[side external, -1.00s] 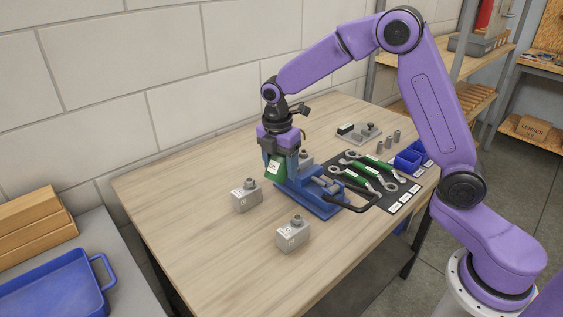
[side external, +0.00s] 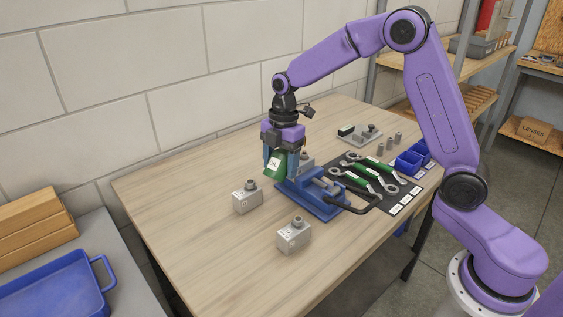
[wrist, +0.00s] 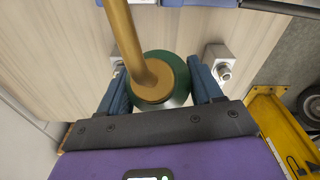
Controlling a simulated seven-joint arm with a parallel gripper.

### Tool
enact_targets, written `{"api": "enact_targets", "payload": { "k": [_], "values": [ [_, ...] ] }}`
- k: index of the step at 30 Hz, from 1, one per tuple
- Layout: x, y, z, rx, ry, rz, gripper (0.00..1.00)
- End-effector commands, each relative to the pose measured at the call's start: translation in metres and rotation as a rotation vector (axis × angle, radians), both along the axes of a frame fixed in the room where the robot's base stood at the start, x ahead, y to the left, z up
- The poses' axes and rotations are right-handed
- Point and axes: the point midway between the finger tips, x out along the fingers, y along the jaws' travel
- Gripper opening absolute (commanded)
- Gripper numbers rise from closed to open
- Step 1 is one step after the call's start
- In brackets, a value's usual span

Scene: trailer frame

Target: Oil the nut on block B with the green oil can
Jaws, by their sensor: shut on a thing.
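The green oil can (side external: 274,171) with a white label is held between the blue fingers of my gripper (side external: 281,160), above the table and beside the blue vise. In the wrist view, the can's green body (wrist: 178,66) and its brass spout (wrist: 122,35) show between the fingers of my gripper (wrist: 160,92). Two grey blocks with nuts on top stand in front: one at left (side external: 247,202), one nearer the camera (side external: 293,238). A third grey nut (side external: 305,156) shows partly behind my gripper. The block letters are too small to read surely. The spout tip is hidden in the side view.
The blue vise (side external: 318,204) with its black handle stands right of the can. Green-handled wrenches on a dark mat (side external: 398,204), blue bins (side external: 409,160) and a grey fixture (side external: 358,137) lie farther right.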

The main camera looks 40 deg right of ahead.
Motion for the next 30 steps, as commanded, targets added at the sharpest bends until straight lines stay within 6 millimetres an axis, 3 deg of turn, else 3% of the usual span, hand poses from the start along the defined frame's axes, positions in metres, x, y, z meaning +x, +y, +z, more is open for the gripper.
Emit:
{"api": "enact_targets", "payload": {
  "k": [14, 30],
  "values": [
    [0.0, 0.001, 0.001, -0.007, -0.003, 0.002, 0.34],
    [0.0, 0.002, 0.035, -0.374, -0.08, 0.003, 0.34]
  ]
}}
